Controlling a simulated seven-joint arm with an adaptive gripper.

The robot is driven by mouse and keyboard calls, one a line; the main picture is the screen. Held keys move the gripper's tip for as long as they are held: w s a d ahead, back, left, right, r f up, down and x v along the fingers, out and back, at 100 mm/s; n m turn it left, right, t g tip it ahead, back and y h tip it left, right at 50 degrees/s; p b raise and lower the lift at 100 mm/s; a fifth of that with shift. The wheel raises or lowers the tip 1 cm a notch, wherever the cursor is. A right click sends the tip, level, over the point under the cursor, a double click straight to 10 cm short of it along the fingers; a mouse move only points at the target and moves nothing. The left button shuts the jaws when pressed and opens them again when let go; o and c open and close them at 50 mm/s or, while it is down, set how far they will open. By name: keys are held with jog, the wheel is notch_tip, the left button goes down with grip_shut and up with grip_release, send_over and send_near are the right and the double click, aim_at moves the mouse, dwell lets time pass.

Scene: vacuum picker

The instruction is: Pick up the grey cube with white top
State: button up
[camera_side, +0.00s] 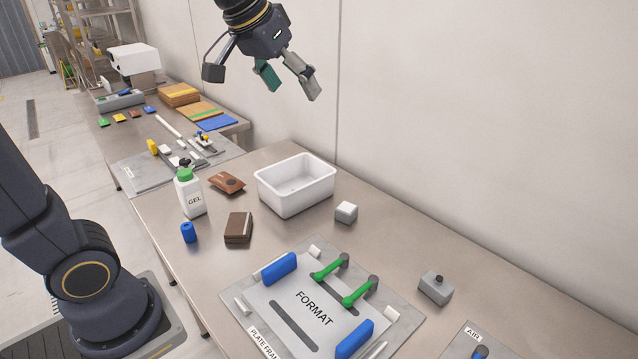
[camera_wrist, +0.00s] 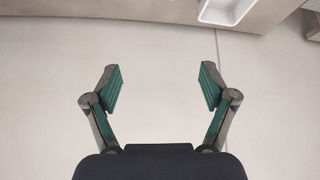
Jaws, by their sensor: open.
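The grey cube with white top (camera_side: 346,212) sits on the table in the side view, just right of the white bin. Nothing touches it. My gripper (camera_side: 290,88) is high above the table near the back wall, up and to the left of the cube. My gripper also shows in the wrist view (camera_wrist: 162,90), with its green-padded fingers wide apart and nothing between them. The cube is not visible in the wrist view.
The open white bin (camera_side: 296,206) stands beside the cube; its corner shows in the wrist view (camera_wrist: 226,22). The format plate (camera_side: 318,297) is in front; a grey block (camera_side: 435,288) lies right.

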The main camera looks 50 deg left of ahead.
jog(key=w+a+f+g, duration=0.15)
jog(key=w+f, duration=0.25)
jog(key=w, duration=0.6)
jog(key=n+g, duration=0.1)
jog(key=g, duration=0.2)
send_over(347, 207)
jog(key=s, duration=0.1)
jog(key=f, duration=3.1)
jog(key=shift+d+f, duration=0.35)
jog(key=shift+w+a+f, duration=0.1)
jog(key=shift+w+f, duration=0.05)
jog(key=shift+f, duration=0.85)
jog(key=shift+w+a+f, duration=0.15)
jog(key=shift+f, duration=0.8)
jog(key=shift+w+a+f, duration=0.1)
jog(key=shift+w+f, duration=0.05)
jog(key=shift+f, duration=0.85)
jog(key=c, duration=1.3)
